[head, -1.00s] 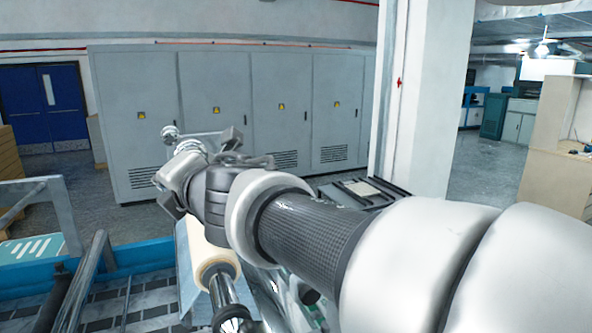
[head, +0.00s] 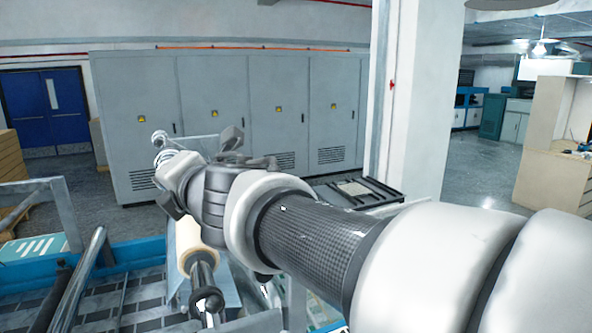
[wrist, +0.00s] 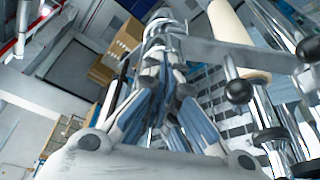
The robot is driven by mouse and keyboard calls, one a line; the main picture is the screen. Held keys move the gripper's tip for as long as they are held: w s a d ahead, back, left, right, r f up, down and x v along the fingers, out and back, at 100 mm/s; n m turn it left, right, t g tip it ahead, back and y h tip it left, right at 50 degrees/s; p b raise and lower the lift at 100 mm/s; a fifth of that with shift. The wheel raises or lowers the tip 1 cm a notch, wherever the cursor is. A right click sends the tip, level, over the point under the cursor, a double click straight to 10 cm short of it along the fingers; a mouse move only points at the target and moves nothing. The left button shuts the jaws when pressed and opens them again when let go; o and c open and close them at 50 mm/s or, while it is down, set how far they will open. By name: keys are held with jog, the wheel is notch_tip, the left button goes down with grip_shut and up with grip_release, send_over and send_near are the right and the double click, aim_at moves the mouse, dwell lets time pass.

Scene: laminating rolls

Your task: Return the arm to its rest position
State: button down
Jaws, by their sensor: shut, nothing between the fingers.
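My arm reaches across the head view from the lower right to the left of centre. Its wrist end stands in front of the grey cabinets, above the machine. My gripper (wrist: 163,28) shows in the wrist view, its fingers drawn together with nothing between them. In the head view the fingers cannot be made out clearly. A cream laminating roll (head: 194,246) sits on a shiny shaft (head: 205,288) below my wrist, partly hidden by it. The roll also shows in the wrist view (wrist: 240,42), right of the gripper and apart from it.
Grey cabinets (head: 215,155) line the back wall. A white pillar (head: 415,110) stands right of centre. The machine's blue rail (head: 128,252) and metal handrails (head: 82,275) are at lower left. A dark tray (head: 358,190) lies behind my arm. Open floor (head: 475,175) shows at right.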

jog(key=d+f+m+h, duration=0.1)
jog(key=d+m+h, duration=0.1)
jog(key=d+m, duration=0.2)
jog(key=w+d+f+m+t+h, duration=0.1)
jog(key=d+f+m+h, duration=0.1)
jog(key=d, duration=0.7)
jog(key=w+d+f+m+t+h, duration=0.1)
jog(key=d+m+h, duration=0.2)
jog(key=d+m, duration=0.3)
jog(key=shift+w+d+f+m, duration=0.25)
jog(key=shift+d+m, duration=0.15)
jog(key=shift+d, duration=0.1)
jog(key=s+d+f+m+g+h, duration=0.5)
jog(key=s+d+f+m, duration=1.1)
jog(key=d, duration=0.3)
jog(key=s+f+m+g, duration=0.3)
jog(key=s+f+m, duration=0.1)
jog(key=s, duration=0.4)
notch_tip(320, 180, down, 20)
jog(key=s+a+b, duration=0.1)
jog(key=s+b, duration=0.1)
jog(key=b, duration=1.5)
jog(key=shift+r+g+y, duration=0.2)
jog(key=shift+g+y, duration=0.1)
jog(key=shift+g, duration=0.1)
